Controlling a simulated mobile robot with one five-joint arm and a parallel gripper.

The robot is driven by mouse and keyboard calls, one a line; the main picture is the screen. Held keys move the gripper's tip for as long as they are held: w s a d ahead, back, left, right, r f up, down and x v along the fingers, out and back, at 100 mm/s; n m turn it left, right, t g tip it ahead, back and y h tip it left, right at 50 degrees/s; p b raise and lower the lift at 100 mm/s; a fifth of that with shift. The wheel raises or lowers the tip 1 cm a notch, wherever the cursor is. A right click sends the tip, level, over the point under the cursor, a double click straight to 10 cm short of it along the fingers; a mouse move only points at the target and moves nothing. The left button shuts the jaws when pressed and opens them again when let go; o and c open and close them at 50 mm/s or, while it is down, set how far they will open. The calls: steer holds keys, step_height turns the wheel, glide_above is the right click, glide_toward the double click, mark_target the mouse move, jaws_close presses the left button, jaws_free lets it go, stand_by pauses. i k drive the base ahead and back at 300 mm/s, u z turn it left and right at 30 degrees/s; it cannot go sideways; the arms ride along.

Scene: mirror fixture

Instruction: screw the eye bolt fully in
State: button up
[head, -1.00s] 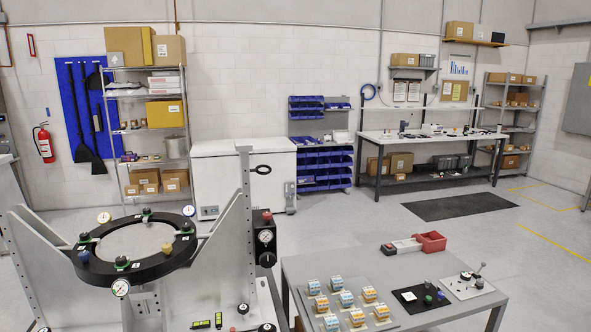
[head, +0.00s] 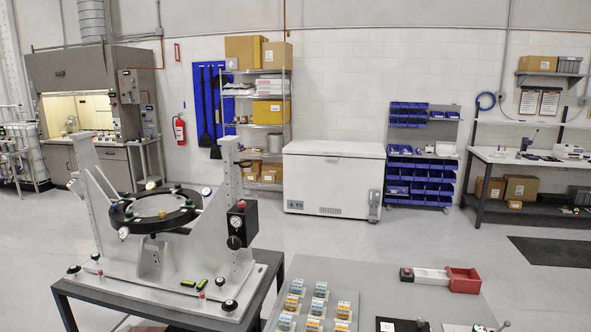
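The mirror fixture (head: 108,262) stands on a dark table at the lower left, with two pale uprights and a black ring (head: 128,222) held level between them. A small dark piece (head: 245,163) sticks out near the top of the right upright. It may be the eye bolt, but it is too small here to tell its thread or how deep it sits. My gripper is not in view.
A grey table (head: 385,290) at the lower right carries several orange-and-blue blocks (head: 318,300) and a red bin (head: 463,280). A white chest freezer (head: 333,180) and blue bins (head: 415,180) stand at the back wall. Open floor (head: 345,240) lies before them.

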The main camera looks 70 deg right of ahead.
mark_target(239, 164)
steer(key=k, duration=0.55)
steer(key=z, duration=1.9)
steer(key=i, duration=1)
steer(key=u, duration=1.5)
steer(key=k, duration=0.4)
steer(key=z, duration=0.45)
